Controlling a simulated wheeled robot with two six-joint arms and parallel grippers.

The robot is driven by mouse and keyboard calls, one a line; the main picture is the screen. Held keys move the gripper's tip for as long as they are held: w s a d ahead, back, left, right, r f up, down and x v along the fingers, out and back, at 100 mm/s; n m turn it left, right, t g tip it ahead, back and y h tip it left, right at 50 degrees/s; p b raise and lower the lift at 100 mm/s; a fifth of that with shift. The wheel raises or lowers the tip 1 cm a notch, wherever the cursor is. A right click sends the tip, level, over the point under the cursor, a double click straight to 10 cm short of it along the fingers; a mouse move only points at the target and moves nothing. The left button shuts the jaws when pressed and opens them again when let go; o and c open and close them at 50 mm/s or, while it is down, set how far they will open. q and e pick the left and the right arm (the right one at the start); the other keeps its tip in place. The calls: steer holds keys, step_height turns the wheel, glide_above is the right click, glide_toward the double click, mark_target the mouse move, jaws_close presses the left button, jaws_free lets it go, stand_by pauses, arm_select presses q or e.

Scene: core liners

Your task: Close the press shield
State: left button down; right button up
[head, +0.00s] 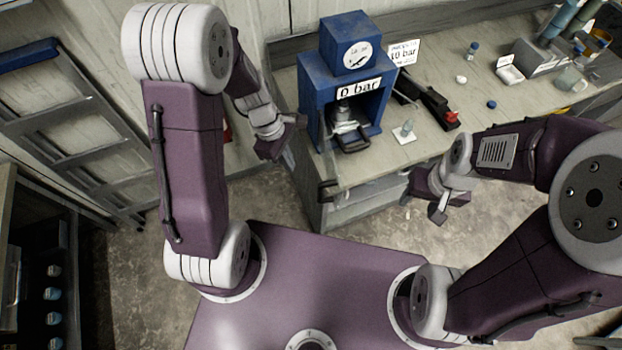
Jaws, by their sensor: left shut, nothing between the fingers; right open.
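The blue press (312,92) stands on the bench with a round gauge on top and a sign reading "0 bar". Its front is open, and a metal piece (344,119) sits inside above a dark tray. A greyish panel with a dark handle (327,188), seemingly the shield, stands swung out from the press's left front side; its clear part is hard to make out. My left gripper (274,148) is shut and empty, just left of this panel; contact cannot be told. My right gripper (440,208) is open and empty, in front of the bench edge, right of the press.
The bench (440,135) holds a black tool with a red end (436,108), a small bottle on a white pad (404,137), a white tray (510,75) and a mug (570,79). A ladder-like rack (75,120) stands at left. Floor before the bench is clear.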

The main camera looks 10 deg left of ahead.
arm_select(q)
steer(key=s+d+f, duration=0.1)
steer(key=d+f, duration=0.5)
steer(key=f, duration=0.3)
steer(key=shift+d+f+b, duration=0.25)
steer(key=shift+f+b, duration=0.05)
steer(key=shift+f, duration=0.05)
steer(key=shift+a, duration=0.1)
